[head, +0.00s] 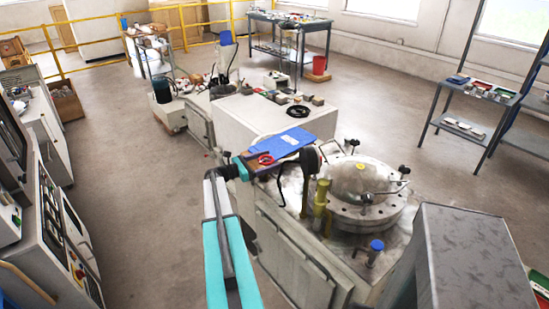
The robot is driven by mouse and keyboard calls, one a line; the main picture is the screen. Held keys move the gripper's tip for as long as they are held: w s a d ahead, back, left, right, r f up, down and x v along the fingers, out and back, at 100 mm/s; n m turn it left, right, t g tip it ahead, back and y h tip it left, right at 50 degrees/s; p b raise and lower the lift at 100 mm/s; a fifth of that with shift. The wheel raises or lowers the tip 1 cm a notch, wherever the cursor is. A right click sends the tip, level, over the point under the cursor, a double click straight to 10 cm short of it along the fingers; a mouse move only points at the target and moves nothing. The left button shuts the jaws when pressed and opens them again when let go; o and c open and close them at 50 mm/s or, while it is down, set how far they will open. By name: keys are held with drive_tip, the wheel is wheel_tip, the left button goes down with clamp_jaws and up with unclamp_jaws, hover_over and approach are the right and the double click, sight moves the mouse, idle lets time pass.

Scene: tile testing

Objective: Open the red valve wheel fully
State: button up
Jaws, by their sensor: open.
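A small red ring, which looks like the red valve wheel (265,159), shows at the near left corner of the machine top, beside a blue clipboard. My arm reaches up from the bottom of the head view, and its wrist ends just left of the wheel. My gripper (254,163) is open, close beside or over the wheel. The fingers are small and dark here, so I cannot tell whether they touch the rim. The wheel's stem and lower part are hidden.
The blue clipboard (283,143) lies just behind the wheel. A round bolted vessel lid (360,190) with projecting handles and yellow posts (321,200) stand to the right. A grey box (470,260) fills the lower right. Control cabinets (55,215) line the left; the floor between is clear.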

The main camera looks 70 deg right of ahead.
drive_tip(key=shift+p+x, duration=0.3)
drive_tip(key=shift+x, duration=1.4)
drive_tip(key=c, duration=1)
